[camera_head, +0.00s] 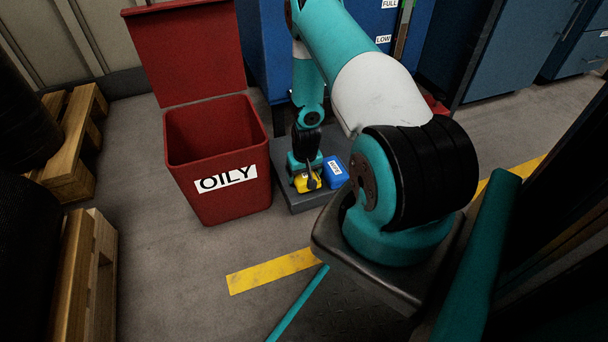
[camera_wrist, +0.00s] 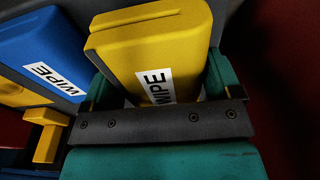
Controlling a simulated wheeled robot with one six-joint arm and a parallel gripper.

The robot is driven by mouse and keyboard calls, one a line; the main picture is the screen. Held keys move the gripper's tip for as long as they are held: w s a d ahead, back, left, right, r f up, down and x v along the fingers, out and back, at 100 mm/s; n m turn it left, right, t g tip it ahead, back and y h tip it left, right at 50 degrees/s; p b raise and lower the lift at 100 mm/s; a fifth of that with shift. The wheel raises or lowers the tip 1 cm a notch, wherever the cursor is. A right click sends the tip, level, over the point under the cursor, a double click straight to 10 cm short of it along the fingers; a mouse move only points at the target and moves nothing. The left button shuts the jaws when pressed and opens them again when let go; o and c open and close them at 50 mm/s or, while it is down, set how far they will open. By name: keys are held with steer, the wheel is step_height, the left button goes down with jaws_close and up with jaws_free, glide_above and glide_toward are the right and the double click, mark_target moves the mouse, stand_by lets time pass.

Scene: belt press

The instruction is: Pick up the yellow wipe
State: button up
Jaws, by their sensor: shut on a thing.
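The yellow wipe (camera_wrist: 155,52) is a padded yellow block with a white WIPE label, between the two teal fingers of my gripper (camera_wrist: 160,95) in the wrist view. The gripper is shut on it. In the head view the yellow wipe (camera_head: 307,182) shows small under my gripper (camera_head: 306,176), partly hidden by it, over a dark grey stand. I cannot tell whether it touches the stand. A blue wipe (camera_head: 334,169) lies right beside it; it also shows at the left of the wrist view (camera_wrist: 45,48).
The dark stand (camera_head: 303,203) is low. A red bin labelled OILY (camera_head: 219,203) stands close on its left with its lid (camera_head: 185,50) open. Wooden pallets (camera_head: 75,275) are at the far left. A blue cabinet (camera_head: 262,50) stands behind.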

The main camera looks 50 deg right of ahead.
step_height(320, 180, up, 18)
steer(key=p, duration=0.9)
